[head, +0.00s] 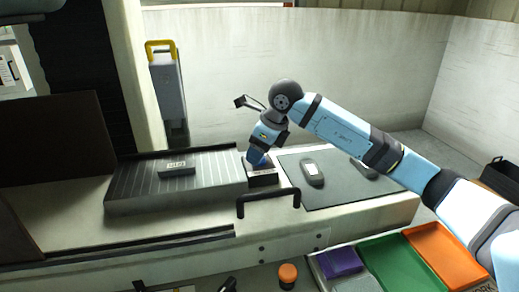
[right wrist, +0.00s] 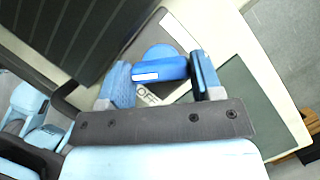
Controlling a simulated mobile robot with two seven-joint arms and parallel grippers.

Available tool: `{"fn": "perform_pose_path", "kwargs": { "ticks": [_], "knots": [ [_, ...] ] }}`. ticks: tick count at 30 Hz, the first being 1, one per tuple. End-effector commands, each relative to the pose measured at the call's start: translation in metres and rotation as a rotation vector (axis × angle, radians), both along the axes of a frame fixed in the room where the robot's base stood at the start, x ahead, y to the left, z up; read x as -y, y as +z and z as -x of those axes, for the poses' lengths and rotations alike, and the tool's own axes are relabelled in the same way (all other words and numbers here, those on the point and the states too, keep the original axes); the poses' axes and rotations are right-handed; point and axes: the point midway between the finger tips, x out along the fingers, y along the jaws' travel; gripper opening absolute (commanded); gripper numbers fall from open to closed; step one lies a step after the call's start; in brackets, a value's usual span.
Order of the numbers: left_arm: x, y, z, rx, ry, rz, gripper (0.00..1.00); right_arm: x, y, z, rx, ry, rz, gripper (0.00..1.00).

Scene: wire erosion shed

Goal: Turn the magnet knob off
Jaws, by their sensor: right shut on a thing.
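The blue magnet knob (right wrist: 160,69) shows in the right wrist view as a bar with a white mark on a round blue base. Part of the word OFF is legible on the pale plate (right wrist: 148,97) beside it. My right gripper (right wrist: 162,76) has its two blue fingers on either end of the bar and is shut on it. In the head view my right gripper (head: 257,158) reaches down to the small dark block (head: 263,179) at the right end of the ribbed grey magnet chuck (head: 135,190); the knob is hidden there. My left gripper is not in view.
A black handle bar (head: 268,196) stands in front of the dark block. A dark mat (head: 325,190) with two handheld devices lies to the right. A small block (head: 177,168) sits on the chuck. Coloured trays (head: 400,262) are at the lower right.

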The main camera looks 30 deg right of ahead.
Motion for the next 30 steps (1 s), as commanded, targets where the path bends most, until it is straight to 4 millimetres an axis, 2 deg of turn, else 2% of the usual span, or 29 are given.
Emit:
{"fn": "perform_pose_path", "kwargs": {
  "ticks": [30],
  "knots": [
    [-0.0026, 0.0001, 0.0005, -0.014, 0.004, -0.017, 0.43, 0.0014, 0.0009, -0.0035, 0.001, 0.943, -0.001, 0.36]
  ]
}}
